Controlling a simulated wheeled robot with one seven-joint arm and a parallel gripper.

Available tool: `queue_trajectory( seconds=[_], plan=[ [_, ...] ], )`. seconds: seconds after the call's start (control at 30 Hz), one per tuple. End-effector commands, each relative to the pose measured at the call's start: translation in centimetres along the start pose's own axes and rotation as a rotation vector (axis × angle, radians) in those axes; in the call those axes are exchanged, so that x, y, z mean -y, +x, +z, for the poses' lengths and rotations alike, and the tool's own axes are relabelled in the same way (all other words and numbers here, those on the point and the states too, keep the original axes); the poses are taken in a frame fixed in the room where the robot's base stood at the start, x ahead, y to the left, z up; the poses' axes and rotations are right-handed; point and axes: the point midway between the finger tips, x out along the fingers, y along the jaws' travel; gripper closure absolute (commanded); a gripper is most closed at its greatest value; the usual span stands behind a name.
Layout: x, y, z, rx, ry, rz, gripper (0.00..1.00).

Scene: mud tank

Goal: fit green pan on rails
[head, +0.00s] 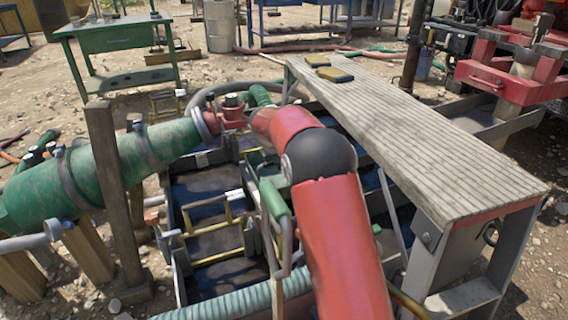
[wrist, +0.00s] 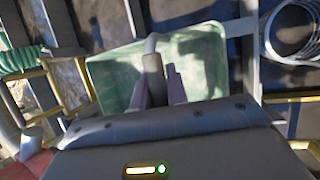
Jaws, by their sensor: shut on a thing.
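In the wrist view, the green pan (wrist: 205,60) lies below my gripper, a pale green, roughly rectangular tray with worn edges. A grey upright handle (wrist: 152,62) rises in front of it and sits between the two dark fingers of my gripper (wrist: 157,84), which is shut on it. The near side of the pan is hidden by my gripper body. Grey bars (wrist: 249,50) run close by the pan's right side; I cannot tell if they touch.
The open tank has yellow bars (head: 215,257) and dark mud (head: 203,186). A plank walkway (head: 420,130) flanks it at right, a big green pipe (head: 95,175) at left. A ribbed hose (head: 235,300) crosses in front. A wire coil (wrist: 292,35) lies right of the pan.

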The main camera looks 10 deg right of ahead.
Motion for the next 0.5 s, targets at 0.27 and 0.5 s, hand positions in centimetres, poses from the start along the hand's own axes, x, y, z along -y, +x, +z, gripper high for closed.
queue_trajectory(
  seconds=[0.27, 0.5],
  plan=[
    [0.03, 0.2, -0.07, 0.0, 0.0, 0.002, 0.75],
    [0.06, 0.23, -0.09, 0.0, 0.0, 0.001, 0.59]
  ],
)
